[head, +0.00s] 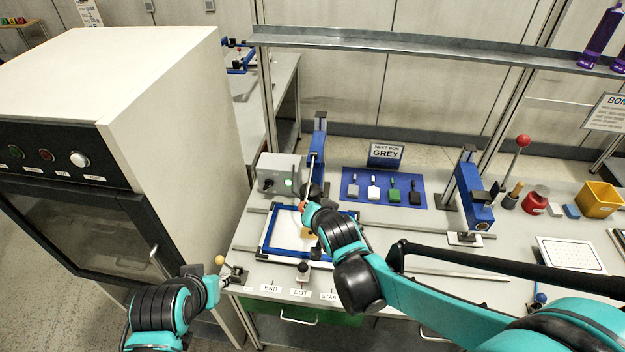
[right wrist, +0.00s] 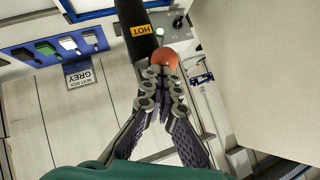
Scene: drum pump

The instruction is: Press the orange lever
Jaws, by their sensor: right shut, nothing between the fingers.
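The orange lever's ball knob (right wrist: 165,57) shows in the right wrist view right at my right gripper's tips. My right gripper (right wrist: 157,74) is shut with nothing between its fingers. I cannot tell whether the tips touch the knob. In the head view the orange knob (head: 303,206) is a small spot beside my right wrist, which hides most of the gripper and the lever's shaft. A dark cylinder with a yellow HOT label (right wrist: 143,31) is just beyond the tips. My left gripper (head: 234,273) is low at the bench's front left edge; its fingers are too small to read.
A blue-framed white tray (head: 273,243) lies under my right arm. A grey box with a green light (head: 280,181) stands behind it. A tall cabinet (head: 190,120) stands left. A red-knobbed lever (head: 522,141) stands right.

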